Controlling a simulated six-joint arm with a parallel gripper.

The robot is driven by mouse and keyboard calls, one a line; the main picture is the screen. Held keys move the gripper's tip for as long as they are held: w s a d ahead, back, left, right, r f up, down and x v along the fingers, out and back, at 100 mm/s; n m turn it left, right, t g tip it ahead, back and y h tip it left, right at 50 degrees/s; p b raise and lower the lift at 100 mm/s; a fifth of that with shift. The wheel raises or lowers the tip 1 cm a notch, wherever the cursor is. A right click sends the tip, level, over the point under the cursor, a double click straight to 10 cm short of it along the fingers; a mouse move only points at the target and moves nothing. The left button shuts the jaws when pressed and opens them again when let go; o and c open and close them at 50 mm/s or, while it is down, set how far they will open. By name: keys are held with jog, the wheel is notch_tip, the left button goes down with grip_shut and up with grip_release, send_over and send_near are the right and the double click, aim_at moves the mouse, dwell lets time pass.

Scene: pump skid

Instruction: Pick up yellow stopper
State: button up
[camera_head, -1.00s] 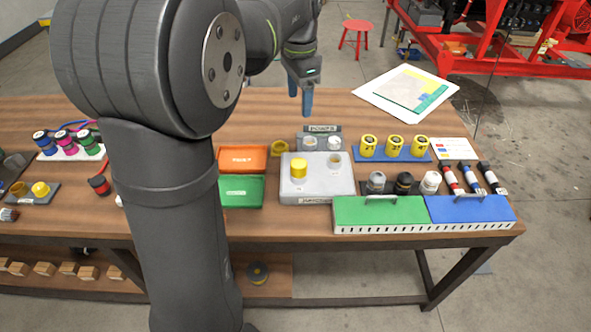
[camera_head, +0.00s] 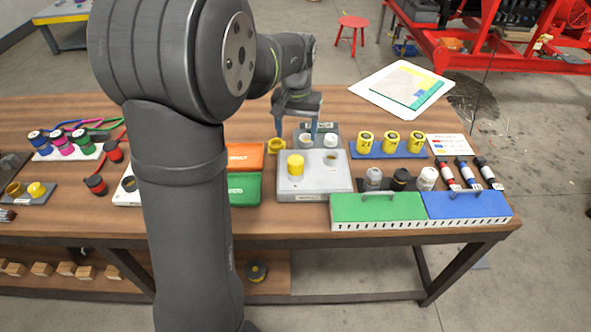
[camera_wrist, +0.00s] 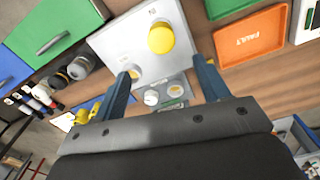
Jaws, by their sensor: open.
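A yellow stopper, a short cylinder (camera_head: 296,165), stands upright on the left part of a light grey box (camera_head: 315,190) with an empty-looking round hole to its right. In the wrist view the stopper (camera_wrist: 161,38) is at the top middle and the box (camera_wrist: 117,38) lies under it. My gripper (camera_head: 296,132) is open and empty, fingers pointing down, behind the stopper and above the small grey holder. In the wrist view its two blue fingers (camera_wrist: 164,78) are apart, with the stopper beyond their tips, not between them.
A small grey holder (camera_head: 318,151) with two round pieces and a yellow ring (camera_head: 277,146) sit near my fingers. Orange (camera_head: 246,156) and green trays are left of the box. Green (camera_head: 377,208) and blue handled boxes stand front right. Yellow cylinders (camera_head: 391,142) stand at right.

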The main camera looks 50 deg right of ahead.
aim_at(296, 159)
notch_tip(296, 159, down, 11)
jog(key=shift+w+a+f, duration=0.1)
jog(key=shift+f, duration=0.1)
dwell(0.3)
jog(key=c, duration=1.2)
jog(key=shift+r, duration=0.15)
jog(key=r, duration=0.4)
jog(key=shift+s+r, duration=0.15)
jog(key=shift+s, duration=0.05)
jog(key=s+r, duration=0.2)
jog(key=s, duration=0.1)
jog(key=s+r, duration=0.2)
jog(key=s, duration=0.2)
jog(key=s+r, duration=0.2)
jog(key=s, duration=0.2)
jog(key=shift+s+r, duration=0.2)
jog(key=shift+r, duration=0.05)
